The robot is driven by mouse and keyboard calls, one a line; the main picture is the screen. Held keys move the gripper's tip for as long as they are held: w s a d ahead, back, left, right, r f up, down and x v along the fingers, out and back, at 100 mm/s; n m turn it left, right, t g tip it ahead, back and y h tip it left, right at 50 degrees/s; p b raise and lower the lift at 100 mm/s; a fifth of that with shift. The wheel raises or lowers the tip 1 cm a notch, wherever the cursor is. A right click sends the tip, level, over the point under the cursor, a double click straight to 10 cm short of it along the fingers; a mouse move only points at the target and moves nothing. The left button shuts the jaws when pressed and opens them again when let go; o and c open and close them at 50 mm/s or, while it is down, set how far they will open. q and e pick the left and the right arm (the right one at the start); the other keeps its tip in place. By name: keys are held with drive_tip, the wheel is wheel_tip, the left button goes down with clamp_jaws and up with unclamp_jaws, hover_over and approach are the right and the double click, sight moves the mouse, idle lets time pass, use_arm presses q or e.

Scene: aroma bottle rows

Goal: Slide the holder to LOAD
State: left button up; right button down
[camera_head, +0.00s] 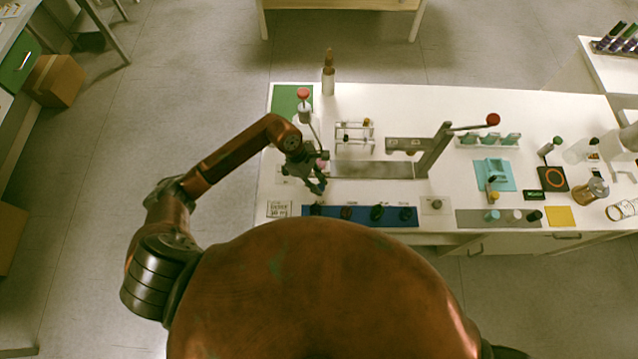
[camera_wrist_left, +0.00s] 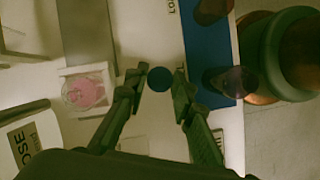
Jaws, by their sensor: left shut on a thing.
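My left gripper (camera_head: 318,187) is at the left end of the white bench, over the left end of a grey track (camera_head: 375,169). In the left wrist view, the fingertips (camera_wrist_left: 160,82) are shut on a round dark blue knob (camera_wrist_left: 160,78). The holder appears to be the pale square block (camera_wrist_left: 85,92) with a pink round piece in it, beside the fingers. In the head view, only a bit of pink (camera_head: 322,164) shows beside the gripper. How the knob joins the holder is hidden. My right gripper is out of view.
A blue mat (camera_head: 362,222) with several dark bottles lies along the front edge, close to the gripper. A grey post with a red-knobbed lever (camera_head: 492,119) stands at the track's right. A clear rack (camera_head: 354,136) and a tall bottle (camera_head: 328,75) stand behind.

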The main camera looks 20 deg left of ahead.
use_arm(q)
drive_tip(key=c, duration=0.3)
clamp_jaws()
drive_tip(key=w+d+b, duration=0.1)
drive_tip(key=d, duration=0.2)
drive_tip(key=w+d+b, duration=0.1)
drive_tip(key=d, duration=0.2)
drive_tip(key=w+d+b, duration=0.1)
drive_tip(key=d+b, duration=0.1)
drive_tip(key=d, duration=0.1)
drive_tip(key=shift+d+f, duration=0.1)
drive_tip(key=shift+d, duration=0.2)
drive_tip(key=shift+w+d, duration=0.1)
drive_tip(key=shift+d, duration=0.4)
drive_tip(key=o, duration=1.1)
unclamp_jaws()
drive_tip(key=shift+c, duration=0.2)
